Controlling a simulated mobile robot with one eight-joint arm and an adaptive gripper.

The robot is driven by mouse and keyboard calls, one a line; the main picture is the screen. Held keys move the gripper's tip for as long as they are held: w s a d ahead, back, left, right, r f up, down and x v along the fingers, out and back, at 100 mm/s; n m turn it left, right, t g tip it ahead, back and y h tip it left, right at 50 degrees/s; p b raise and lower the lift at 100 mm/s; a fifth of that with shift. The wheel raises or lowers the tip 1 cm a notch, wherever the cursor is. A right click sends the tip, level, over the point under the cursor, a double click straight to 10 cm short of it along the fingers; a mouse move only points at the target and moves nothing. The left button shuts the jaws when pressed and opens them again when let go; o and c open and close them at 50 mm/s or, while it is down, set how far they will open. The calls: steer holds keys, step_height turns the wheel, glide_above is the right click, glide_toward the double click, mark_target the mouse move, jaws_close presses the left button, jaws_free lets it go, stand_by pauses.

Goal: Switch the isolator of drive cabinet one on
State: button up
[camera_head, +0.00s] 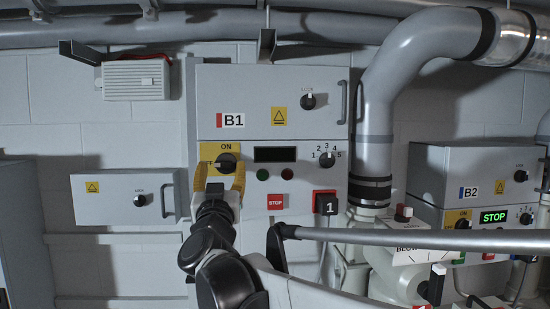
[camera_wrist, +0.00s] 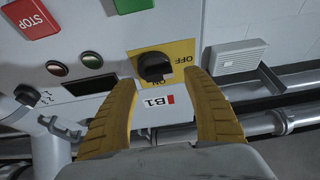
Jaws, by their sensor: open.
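Drive cabinet B1 (camera_head: 215,85) is a grey wall cabinet with a red-marked B1 label. Its isolator is a black rotary knob (camera_head: 227,162) on a yellow plate marked ON at the top; the wrist view shows the knob (camera_wrist: 155,67) with OFF and ON on the plate. My gripper (camera_head: 219,174) is in front of the plate, its yellow fingers open. In the wrist view the open fingers (camera_wrist: 159,82) point at the knob, one to each side below it, with nothing between them. I cannot tell whether they touch it. The knob's exact setting is unclear.
A red STOP button (camera_head: 275,201), green and red lamps, a dark display (camera_head: 275,154) and a numbered selector (camera_head: 327,159) share the panel. A grey rail (camera_head: 420,238) crosses at lower right. Cabinet B2 (camera_head: 470,160) and a thick pipe stand to the right.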

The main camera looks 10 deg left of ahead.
steer(key=shift+x, duration=1.15)
steer(key=shift+s, duration=0.1)
steer(key=c, duration=1.2)
steer(key=shift+o, duration=0.2)
